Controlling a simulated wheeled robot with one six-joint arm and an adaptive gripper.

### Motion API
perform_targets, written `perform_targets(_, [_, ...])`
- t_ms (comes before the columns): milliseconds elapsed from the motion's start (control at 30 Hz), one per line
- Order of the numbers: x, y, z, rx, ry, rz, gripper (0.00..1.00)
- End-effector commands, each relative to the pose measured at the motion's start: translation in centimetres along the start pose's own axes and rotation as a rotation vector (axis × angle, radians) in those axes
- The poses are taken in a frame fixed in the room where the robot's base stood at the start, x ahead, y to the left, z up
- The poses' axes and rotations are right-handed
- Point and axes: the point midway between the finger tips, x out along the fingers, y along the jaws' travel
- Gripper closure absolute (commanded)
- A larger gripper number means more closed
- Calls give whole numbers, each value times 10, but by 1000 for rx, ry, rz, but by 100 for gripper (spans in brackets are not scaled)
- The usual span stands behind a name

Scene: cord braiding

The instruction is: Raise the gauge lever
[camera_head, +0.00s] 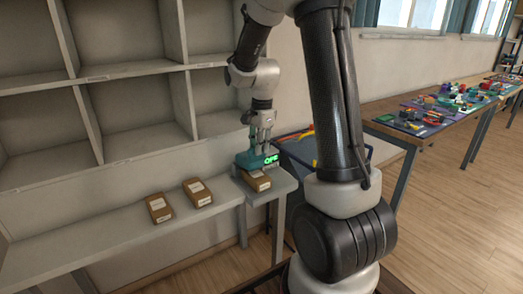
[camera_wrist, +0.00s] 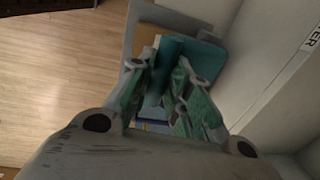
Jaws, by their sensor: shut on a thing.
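The teal gauge (camera_head: 250,161) sits at the right end of the grey shelf in the head view, with green lettering lit on its front. My gripper (camera_head: 260,146) points down at the top of the gauge. In the wrist view my gripper (camera_wrist: 168,82) has its fingers closed around a dark teal bar, which I take to be the gauge lever (camera_wrist: 167,54). The teal gauge body (camera_wrist: 207,64) shows just behind it. The fingers hide part of the lever, and its angle is hard to tell.
A brown box (camera_head: 257,181) lies right in front of the gauge. Two more brown boxes, one at the left (camera_head: 158,208) and one in the middle (camera_head: 197,192), lie along the shelf. Empty cubbyholes (camera_head: 130,108) rise behind. A cluttered table (camera_head: 420,125) stands at right.

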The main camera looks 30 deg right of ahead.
Motion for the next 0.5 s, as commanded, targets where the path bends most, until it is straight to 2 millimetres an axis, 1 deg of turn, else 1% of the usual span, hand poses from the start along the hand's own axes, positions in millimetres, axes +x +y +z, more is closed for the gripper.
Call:
perform_targets(33, [-4, -8, 0, -1, 1, -8, 100])
perform_targets(200, [-14, -30, 0, 0, 1, -9, 100])
perform_targets(500, [-25, -72, 0, -1, 1, -6, 100])
